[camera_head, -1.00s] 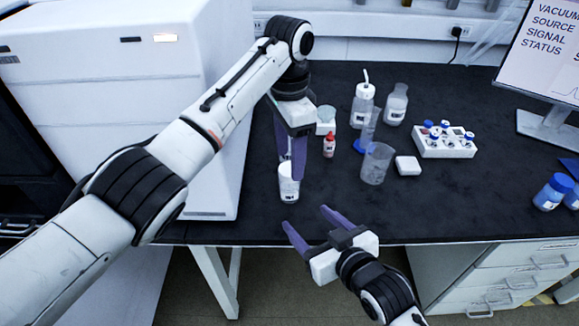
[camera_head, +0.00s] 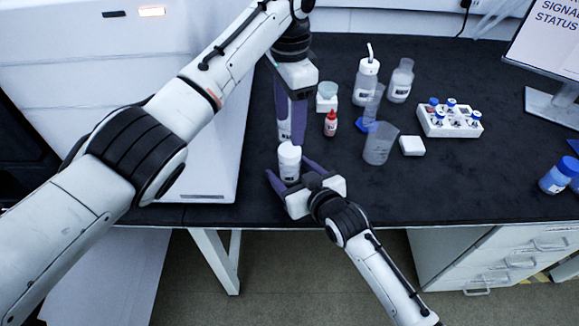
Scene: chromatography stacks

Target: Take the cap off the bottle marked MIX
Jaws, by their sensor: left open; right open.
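A white bottle with a white cap (camera_head: 289,151) stands upright near the front edge of the bench. Its dark label on the body (camera_head: 290,171) is too small to read. My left gripper (camera_head: 290,138) points down just above and behind the cap, open. Something pale shows between its fingers, but I cannot tell what it is. My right gripper (camera_head: 286,166) comes from the front, open, with one finger on each side of the bottle's body. I cannot tell whether either gripper touches the bottle.
A red dropper bottle (camera_head: 331,123), a wash bottle (camera_head: 366,82), a clear bottle (camera_head: 401,81), a beaker (camera_head: 379,145) and a white block (camera_head: 412,146) stand to the right. A vial rack (camera_head: 449,122) is farther right. A large white instrument (camera_head: 110,60) stands left.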

